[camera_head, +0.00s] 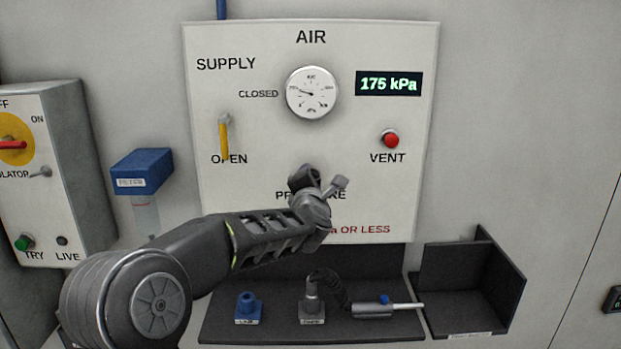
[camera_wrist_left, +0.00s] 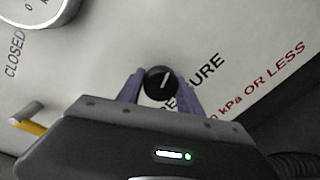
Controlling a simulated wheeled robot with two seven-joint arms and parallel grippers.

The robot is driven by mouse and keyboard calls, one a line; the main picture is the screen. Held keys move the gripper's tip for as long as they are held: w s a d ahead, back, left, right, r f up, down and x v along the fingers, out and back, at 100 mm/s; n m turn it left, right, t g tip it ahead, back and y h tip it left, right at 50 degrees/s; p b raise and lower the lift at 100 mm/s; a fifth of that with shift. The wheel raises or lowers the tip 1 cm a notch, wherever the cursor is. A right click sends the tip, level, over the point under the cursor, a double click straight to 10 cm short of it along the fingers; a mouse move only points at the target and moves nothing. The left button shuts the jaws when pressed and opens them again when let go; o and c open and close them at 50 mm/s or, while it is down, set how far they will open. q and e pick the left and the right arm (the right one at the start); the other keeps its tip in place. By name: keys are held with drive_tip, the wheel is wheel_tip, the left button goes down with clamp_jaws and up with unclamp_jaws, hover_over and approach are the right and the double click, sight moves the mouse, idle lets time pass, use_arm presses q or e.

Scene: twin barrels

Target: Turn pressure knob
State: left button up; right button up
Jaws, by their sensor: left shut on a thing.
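The pressure knob (camera_wrist_left: 160,83) is a small black round knob with a white pointer line, seen in the left wrist view. The line slants up to the right in that view. My left gripper (camera_head: 318,182) is at the lower middle of the AIR panel (camera_head: 270,185) and hides the knob in the head view. Its two purple fingers are shut on the knob, one on each side. The digital display (camera_head: 388,84) reads 175 kPa. The round dial gauge (camera_head: 311,93) is above the gripper. My right gripper is not in view.
The yellow supply lever (camera_head: 224,137) hangs down by OPEN. The red vent button (camera_head: 390,138) is right of the gripper. Below is a dark shelf (camera_head: 270,325) with blue and grey fittings and a hose tool. A switch box (camera_head: 60,170) is at left.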

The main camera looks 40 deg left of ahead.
use_arm(q)
drive_tip(key=shift+d+f+m, duration=0.1)
drive_tip(key=shift+f+m, duration=0.1)
drive_tip(key=shift+m, duration=0.7)
drive_tip(key=o, duration=1.3)
drive_tip(key=shift+o, duration=0.2)
drive_tip(key=shift+r, duration=0.1)
drive_tip(key=b+v, duration=0.1)
drive_tip(key=v, duration=0.6)
drive_tip(key=shift+s+d+b, duration=0.25)
drive_tip(key=shift+s+b, duration=0.05)
